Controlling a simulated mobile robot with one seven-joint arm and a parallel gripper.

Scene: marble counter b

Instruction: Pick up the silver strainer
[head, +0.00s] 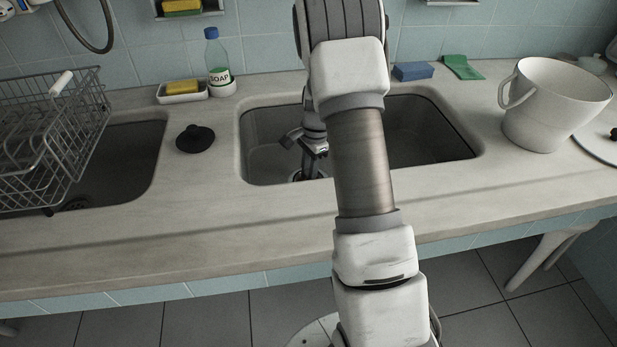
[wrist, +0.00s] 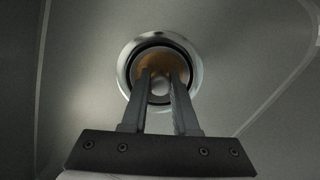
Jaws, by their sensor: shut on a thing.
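The silver strainer (wrist: 160,63) sits in the round drain of the sink basin, in the wrist view. A shiny ring surrounds its brownish inside, and a pale round knob stands at its centre. My gripper (wrist: 161,76) reaches over it, with one finger on each side of the knob, shut on it. In the head view my arm reaches down into the middle sink (head: 262,150), and the arm and wrist hide most of the drain area. The strainer cannot be made out clearly there.
A black plug (head: 195,138) lies on the counter (head: 200,220) left of the sink. A dish rack (head: 45,140), soap bottle (head: 216,60), yellow sponge in a dish (head: 183,90), blue sponge (head: 413,71), green cloth (head: 462,68) and white pot (head: 550,105) stand around. The front counter is clear.

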